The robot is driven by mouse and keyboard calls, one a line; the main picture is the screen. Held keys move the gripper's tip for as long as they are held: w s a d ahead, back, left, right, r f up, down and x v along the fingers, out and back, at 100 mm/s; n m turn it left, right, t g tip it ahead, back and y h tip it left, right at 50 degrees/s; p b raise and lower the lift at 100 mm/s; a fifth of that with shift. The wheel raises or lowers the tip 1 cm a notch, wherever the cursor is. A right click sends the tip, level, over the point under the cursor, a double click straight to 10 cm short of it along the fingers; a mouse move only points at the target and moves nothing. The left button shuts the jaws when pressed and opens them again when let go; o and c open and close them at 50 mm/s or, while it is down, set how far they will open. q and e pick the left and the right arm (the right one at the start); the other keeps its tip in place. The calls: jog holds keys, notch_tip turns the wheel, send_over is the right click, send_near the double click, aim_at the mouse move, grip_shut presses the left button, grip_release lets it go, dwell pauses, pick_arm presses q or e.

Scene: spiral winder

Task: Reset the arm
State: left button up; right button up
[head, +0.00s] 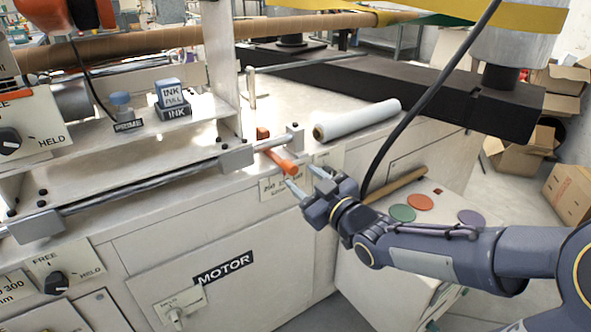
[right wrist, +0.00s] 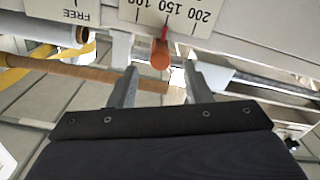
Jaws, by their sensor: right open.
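My right gripper (head: 304,179) reaches in from the right in front of the winder, its two fingers apart and empty. An orange lever handle (head: 281,161) sticks out from the machine front, just ahead of the fingertips. In the right wrist view the handle's rounded orange end (right wrist: 160,57) lies between the two open fingers, apart from both as far as I can see. A numbered scale plate (head: 272,189) sits below the lever; it shows upside down in the right wrist view (right wrist: 172,14). My left gripper is out of view.
A metal rail (head: 140,185) runs along the machine front. A white roll (head: 357,120) lies on the top behind the lever. A brown tube (head: 397,186) and coloured discs (head: 420,202) lie on a lower surface beside my right arm. A black cable (head: 424,100) hangs near my wrist.

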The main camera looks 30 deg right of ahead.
jog(key=shift+s, duration=0.9)
jog(key=shift+d, duration=0.1)
jog(key=s+a+f+m+g+y, duration=0.1)
jog(key=s+a+f+m+g, duration=0.2)
jog(key=s+a+f+g, duration=0.5)
jog(key=s+a+f+m+g+y, duration=0.1)
jog(key=s+a+f+m+g, duration=0.2)
jog(key=s, duration=1)
notch_tip(320, 180, up, 29)
jog(key=g+p, duration=0.1)
jog(key=p, duration=2.8)
jog(key=shift+d, duration=0.4)
jog(key=shift+f, duration=0.1)
